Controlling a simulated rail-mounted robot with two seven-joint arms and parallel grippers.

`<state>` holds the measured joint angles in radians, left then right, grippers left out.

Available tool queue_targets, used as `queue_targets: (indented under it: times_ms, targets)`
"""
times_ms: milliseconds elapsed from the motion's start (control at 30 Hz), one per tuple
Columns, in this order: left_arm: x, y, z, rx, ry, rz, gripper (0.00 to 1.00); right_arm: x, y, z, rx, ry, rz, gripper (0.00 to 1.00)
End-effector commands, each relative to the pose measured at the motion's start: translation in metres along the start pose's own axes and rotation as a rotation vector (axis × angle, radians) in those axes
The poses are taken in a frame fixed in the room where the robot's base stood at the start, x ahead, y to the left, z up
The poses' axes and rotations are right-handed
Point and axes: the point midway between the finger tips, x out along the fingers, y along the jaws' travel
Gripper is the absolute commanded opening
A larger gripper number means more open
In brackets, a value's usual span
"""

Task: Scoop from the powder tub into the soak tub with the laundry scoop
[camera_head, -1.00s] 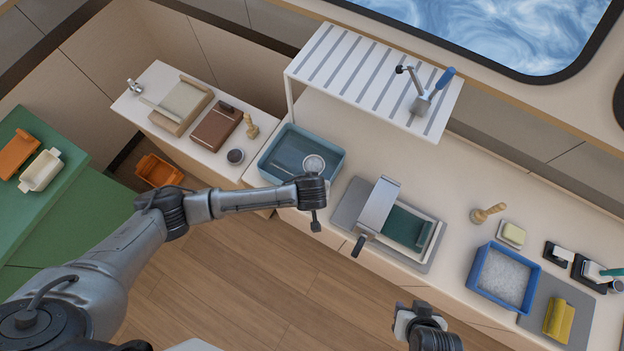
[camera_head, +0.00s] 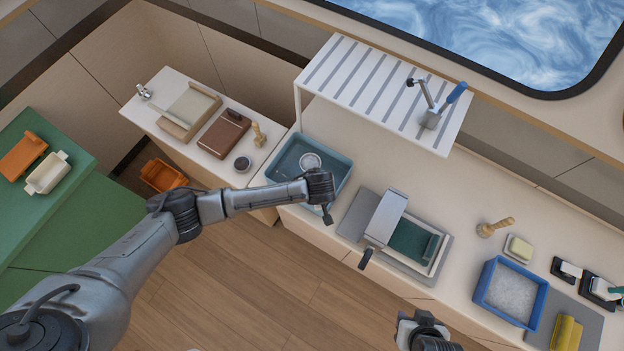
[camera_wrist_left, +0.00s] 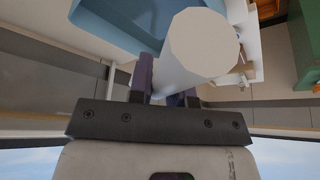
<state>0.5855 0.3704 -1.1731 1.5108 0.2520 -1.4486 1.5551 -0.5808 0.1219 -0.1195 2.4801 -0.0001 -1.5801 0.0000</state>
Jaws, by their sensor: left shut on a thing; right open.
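The soak tub (camera_head: 341,183) is a teal-blue basin at the left end of the counter. My left gripper (camera_head: 320,184) is over its right front side, shut on the laundry scoop (camera_head: 311,161). The scoop's pale round head is over the tub's inside; I cannot tell what it holds. In the left wrist view, a pale cylindrical part of the scoop (camera_wrist_left: 200,48) is by the dark fingers (camera_wrist_left: 166,85), with the soak tub (camera_wrist_left: 115,28) beyond. The powder tub (camera_head: 541,300) is blue, with white grains inside, at the counter's right. My right gripper (camera_head: 421,322) is open and empty at the bottom edge.
A wooden-handled brush (camera_head: 496,227), a soap dish (camera_head: 518,248) and a yellow cloth (camera_head: 567,333) are near the powder tub.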

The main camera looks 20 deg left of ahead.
Motion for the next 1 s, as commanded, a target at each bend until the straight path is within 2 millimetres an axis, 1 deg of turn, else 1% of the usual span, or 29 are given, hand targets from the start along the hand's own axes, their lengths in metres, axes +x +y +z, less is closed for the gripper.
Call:
queue_targets:
  times_ms: [667, 1000]
  targets:
    - [0.001, 0.000, 0.000, 0.000, 0.000, 0.001, 0.00, 0.001, -0.002, 0.000, 0.004, 0.001, -0.005, 0.43]
    - [0.017, 0.000, 0.008, 0.000, 0.000, 0.001, 0.00, 0.010, 0.001, 0.003, -0.004, 0.000, 0.002, 0.43]
